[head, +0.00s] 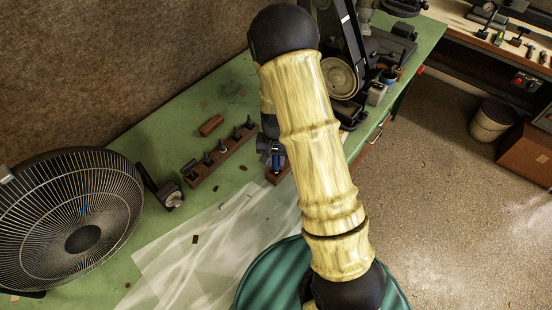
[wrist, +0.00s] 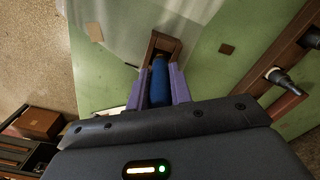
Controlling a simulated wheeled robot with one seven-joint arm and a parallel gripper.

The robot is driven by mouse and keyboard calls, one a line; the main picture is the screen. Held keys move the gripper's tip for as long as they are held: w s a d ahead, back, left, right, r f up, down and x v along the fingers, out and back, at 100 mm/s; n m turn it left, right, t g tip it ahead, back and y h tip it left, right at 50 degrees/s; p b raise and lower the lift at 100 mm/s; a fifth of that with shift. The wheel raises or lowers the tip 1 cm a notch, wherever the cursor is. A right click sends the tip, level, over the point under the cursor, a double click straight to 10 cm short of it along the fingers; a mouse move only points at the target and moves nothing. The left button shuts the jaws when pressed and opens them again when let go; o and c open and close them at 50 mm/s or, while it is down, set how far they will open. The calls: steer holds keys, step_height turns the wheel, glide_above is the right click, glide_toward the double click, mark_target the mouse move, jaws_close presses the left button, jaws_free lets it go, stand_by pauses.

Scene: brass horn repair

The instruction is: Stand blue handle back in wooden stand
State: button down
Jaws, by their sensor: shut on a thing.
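The blue handle (wrist: 158,84) is upright between the two purple fingers of my gripper (wrist: 159,72) in the wrist view. My gripper is shut on it. A brown wooden stand (wrist: 166,36) shows just past the fingertips, with the handle's far end at or over it. I cannot tell whether the handle is seated in the stand or only above it. In the head view, a sliver of the blue handle (head: 278,163) shows below my gripper (head: 274,158), over the end of the small wooden stand (head: 276,178). My arm hides much of this area.
A long wooden rack (head: 215,162) with several dark upright tools stands left of my gripper on the green bench (head: 165,125). A reddish-brown block (head: 211,125) lies behind it. A large fan (head: 75,225) stands at left; a belt machine (head: 345,75) is behind my arm.

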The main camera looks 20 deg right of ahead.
steer(key=shift+f, duration=0.15)
steer(key=c, duration=1.3)
jaws_free()
steer(key=shift+o, duration=0.2)
steer(key=shift+r, duration=0.25)
step_height(320, 180, up, 12)
steer(key=shift+f+b, duration=0.1)
steer(key=shift+b, duration=1.15)
